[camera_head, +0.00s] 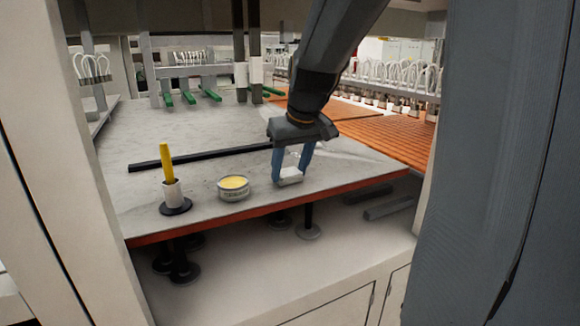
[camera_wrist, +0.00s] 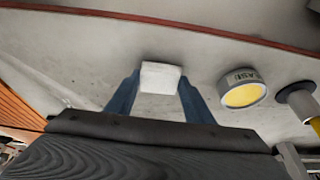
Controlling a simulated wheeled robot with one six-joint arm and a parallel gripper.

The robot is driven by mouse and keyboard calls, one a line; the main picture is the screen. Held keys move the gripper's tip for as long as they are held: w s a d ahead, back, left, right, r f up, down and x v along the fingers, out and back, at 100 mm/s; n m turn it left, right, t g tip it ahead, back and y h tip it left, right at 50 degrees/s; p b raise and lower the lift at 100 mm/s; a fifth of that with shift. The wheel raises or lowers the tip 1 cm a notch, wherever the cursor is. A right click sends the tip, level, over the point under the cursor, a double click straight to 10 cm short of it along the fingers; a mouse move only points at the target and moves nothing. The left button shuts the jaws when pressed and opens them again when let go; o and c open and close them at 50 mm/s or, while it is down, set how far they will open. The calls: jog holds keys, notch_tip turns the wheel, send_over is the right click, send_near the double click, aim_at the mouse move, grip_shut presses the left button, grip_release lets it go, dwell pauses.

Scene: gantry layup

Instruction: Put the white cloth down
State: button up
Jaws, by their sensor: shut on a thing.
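The white cloth (camera_head: 290,177) is a small folded white block between the blue fingers of my gripper (camera_head: 291,178), near the front edge of the grey table (camera_head: 230,122). In the wrist view the white cloth (camera_wrist: 160,77) sits between the two fingertips of my gripper (camera_wrist: 158,85), which are shut on it. I cannot tell whether the cloth touches the table top or is held just above it.
A round tin with yellow contents (camera_head: 233,188) stands left of my gripper. Further left is a white holder (camera_head: 173,196) with a yellow-handled tool on a black base. A black bar (camera_head: 200,158) lies behind them. Orange slats (camera_head: 385,135) lie to the right.

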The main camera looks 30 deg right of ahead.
jog(key=shift+f, duration=0.1)
jog(key=o, duration=1.1)
jog(key=shift+s+r, duration=0.1)
jog(key=shift+r, duration=0.35)
jog(key=b+v, duration=0.2)
jog(key=v, duration=0.9)
jog(key=shift+r, duration=0.15)
jog(key=shift+s, duration=0.25)
